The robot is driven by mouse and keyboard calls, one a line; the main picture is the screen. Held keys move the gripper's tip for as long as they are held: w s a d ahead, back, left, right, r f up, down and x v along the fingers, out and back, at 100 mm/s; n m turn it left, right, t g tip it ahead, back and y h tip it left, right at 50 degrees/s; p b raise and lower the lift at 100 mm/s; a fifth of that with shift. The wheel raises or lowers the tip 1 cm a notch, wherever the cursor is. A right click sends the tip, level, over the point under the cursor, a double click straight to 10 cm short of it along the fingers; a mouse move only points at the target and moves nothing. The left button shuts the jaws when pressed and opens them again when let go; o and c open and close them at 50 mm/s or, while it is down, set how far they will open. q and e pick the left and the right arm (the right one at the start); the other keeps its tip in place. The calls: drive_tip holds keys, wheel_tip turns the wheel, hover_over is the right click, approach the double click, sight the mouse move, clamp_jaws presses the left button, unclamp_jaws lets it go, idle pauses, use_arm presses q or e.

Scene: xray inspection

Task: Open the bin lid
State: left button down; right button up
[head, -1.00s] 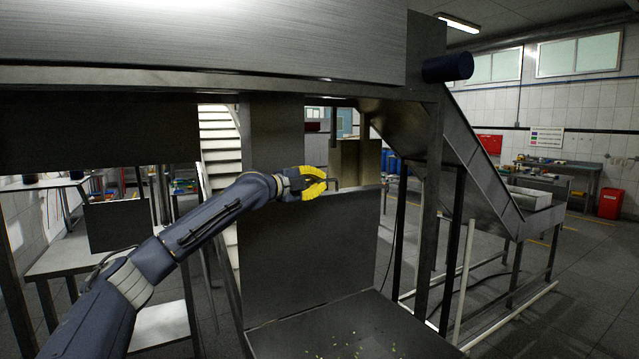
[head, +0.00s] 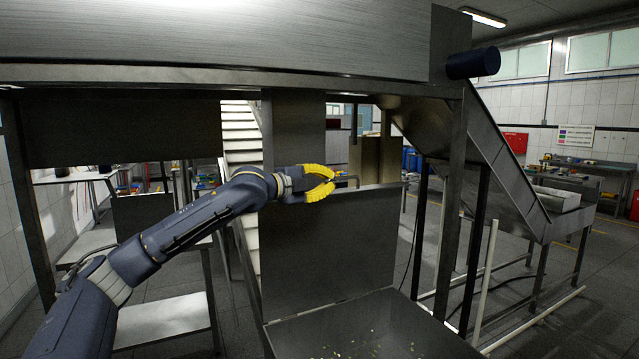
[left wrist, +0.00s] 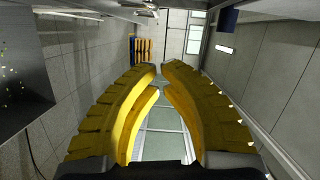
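The bin lid (head: 325,250) is a flat grey metal panel. In the head view it stands upright, raised at the back of the bin (head: 375,330), whose inside shows scattered small bits. A small bar handle (head: 347,179) is at the lid's top edge. My left gripper (head: 334,181) has yellow fingers and is just left of this handle, with nothing seen between them. In the left wrist view the fingertips (left wrist: 159,68) are close together with a narrow gap, and the lid is not between them. My right gripper is not in view.
A large metal machine body (head: 230,40) spans overhead, with a frame post (head: 455,200) right of the lid. A sloped chute (head: 500,160) runs down to the right. White stairs (head: 240,130) are behind, and a steel table (head: 165,318) is at left. Open floor lies at far right.

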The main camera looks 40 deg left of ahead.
use_arm(q)
drive_tip(key=shift+v, duration=1.15)
drive_tip(key=shift+f, duration=0.1)
